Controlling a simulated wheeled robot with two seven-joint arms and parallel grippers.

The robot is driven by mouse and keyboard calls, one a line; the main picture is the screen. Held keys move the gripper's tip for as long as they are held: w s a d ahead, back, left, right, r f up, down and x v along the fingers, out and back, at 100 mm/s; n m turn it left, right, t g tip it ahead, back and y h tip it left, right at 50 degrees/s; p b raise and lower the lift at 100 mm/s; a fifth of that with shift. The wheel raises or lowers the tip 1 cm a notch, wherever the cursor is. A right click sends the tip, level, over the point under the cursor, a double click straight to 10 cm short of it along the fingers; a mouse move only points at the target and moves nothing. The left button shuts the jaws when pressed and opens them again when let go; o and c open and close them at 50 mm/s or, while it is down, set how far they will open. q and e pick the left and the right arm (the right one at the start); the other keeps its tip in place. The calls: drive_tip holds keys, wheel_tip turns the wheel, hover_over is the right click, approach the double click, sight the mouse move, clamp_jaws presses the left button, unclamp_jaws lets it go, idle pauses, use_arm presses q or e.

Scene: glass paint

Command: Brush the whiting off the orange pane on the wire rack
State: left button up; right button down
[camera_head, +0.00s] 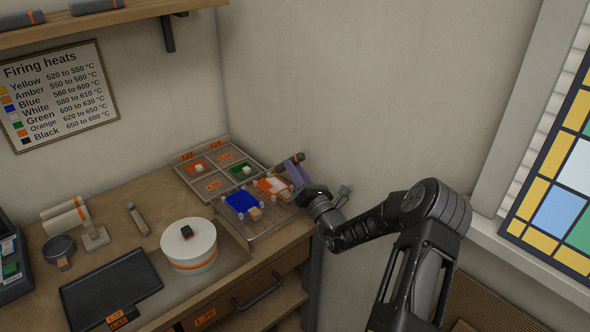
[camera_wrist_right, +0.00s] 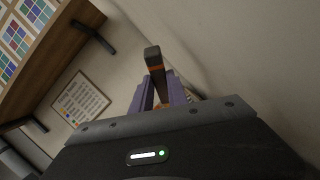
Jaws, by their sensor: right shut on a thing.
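The wire rack (camera_head: 272,226) stands at the right end of the bench. The orange pane (camera_head: 267,188) lies on its far part, with white patches on it; its right side is partly hidden by my right gripper. My right gripper (camera_head: 294,170), with purple fingers, is at the right edge of the rack, close to that pane. It is shut on a dark brush (camera_head: 289,161) with an orange band. The brush (camera_wrist_right: 154,68) also shows between the fingers in the right wrist view. Its bristles are not clearly seen. My left gripper is not in view.
A blue pane (camera_head: 241,203) lies on the rack nearer the front. A divided tray (camera_head: 211,198) with an orange and a green pane stands behind. A white round pot (camera_head: 188,240), a black tray (camera_head: 108,284) and a bowl (camera_head: 58,248) are to the left. The wall is close behind the gripper.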

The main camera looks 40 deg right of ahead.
drive_tip(key=shift+s, duration=0.15)
drive_tip(key=shift+s+p, duration=0.5)
drive_tip(key=shift+s, duration=0.05)
drive_tip(key=shift+s+p, duration=0.35)
drive_tip(key=shift+s, duration=0.5)
drive_tip(key=shift+s+f, duration=0.1)
drive_tip(key=shift+s, duration=1.45)
drive_tip(key=shift+w, duration=1.55)
drive_tip(key=shift+w+b, duration=0.15)
drive_tip(key=shift+b, duration=0.15)
